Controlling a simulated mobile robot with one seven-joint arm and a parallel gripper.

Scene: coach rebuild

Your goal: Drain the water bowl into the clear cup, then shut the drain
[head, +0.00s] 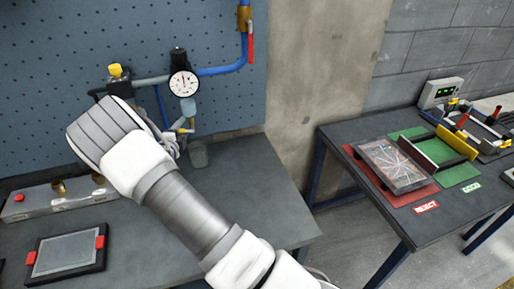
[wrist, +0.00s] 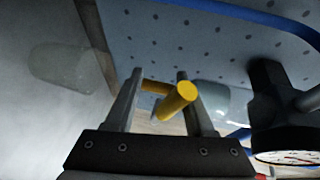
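The water bowl (head: 188,107) is a small bluish bowl hanging under the dial gauge; part of it also shows behind the fingers in the wrist view (wrist: 212,96). The drain's yellow handle (head: 183,129) is below the bowl. In the wrist view the yellow handle (wrist: 176,101) lies between my two fingers, with gaps beside it. My gripper (wrist: 160,74) is open around it; I cannot tell whether a finger touches it. The clear cup (head: 198,156) stands on the bench below the drain and is see-through in the wrist view (wrist: 68,64). The water level cannot be made out.
A grey block with brass fittings (head: 62,197) and a framed panel (head: 65,252) lie at left. A second table with trays (head: 425,202) is at right.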

